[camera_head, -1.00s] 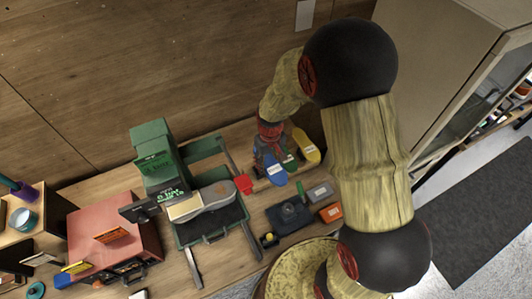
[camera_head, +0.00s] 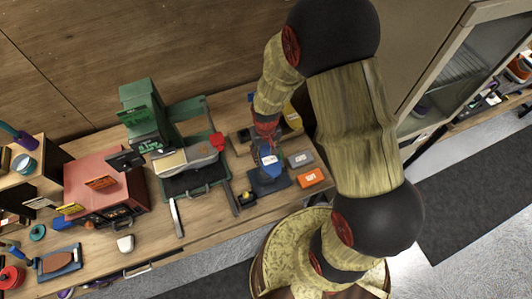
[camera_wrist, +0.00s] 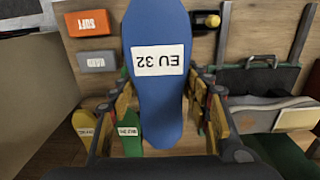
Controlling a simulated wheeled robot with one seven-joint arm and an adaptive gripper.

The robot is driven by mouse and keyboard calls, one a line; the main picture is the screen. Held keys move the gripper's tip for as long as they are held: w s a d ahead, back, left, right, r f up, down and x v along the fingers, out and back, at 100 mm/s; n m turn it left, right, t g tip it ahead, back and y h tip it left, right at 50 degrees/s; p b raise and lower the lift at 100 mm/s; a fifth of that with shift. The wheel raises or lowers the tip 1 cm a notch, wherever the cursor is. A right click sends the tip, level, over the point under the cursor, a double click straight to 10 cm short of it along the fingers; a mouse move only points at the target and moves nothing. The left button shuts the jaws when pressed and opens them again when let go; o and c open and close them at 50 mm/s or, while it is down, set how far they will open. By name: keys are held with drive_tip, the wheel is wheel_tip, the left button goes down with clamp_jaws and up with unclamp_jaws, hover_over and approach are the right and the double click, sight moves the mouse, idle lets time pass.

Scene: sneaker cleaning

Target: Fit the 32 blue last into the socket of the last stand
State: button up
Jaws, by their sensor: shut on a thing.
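The blue last (camera_wrist: 160,100), labelled EU 32, is held in my gripper (camera_wrist: 160,112), whose fingers close on its two sides. In the head view the blue last (camera_head: 270,162) hangs below my gripper (camera_head: 265,137). There it overlaps the dark base of the last stand (camera_head: 264,186). The stand's socket is hidden behind the last, and I cannot tell whether the last touches it. A green last (camera_wrist: 127,132) and a yellow last (camera_wrist: 84,122) show in the wrist view, behind the fingers.
An orange SOFT block (camera_head: 311,177) and a grey HARD block (camera_head: 300,159) lie right of the stand. The green press (camera_head: 150,118) with a shoe (camera_head: 200,152) stands further left.

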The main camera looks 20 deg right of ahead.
drive_tip(key=shift+w+a+f, duration=0.1)
drive_tip(key=shift+f, duration=0.25)
drive_tip(key=shift+f+b, duration=2.15)
drive_tip(key=shift+f, duration=0.4)
drive_tip(key=shift+f+b, duration=1.9)
drive_tip(key=shift+f, duration=0.45)
drive_tip(key=o, duration=1.6)
drive_tip(key=shift+r, duration=0.1)
wheel_tip(320, 180, up, 12)
drive_tip(key=shift+f, duration=0.1)
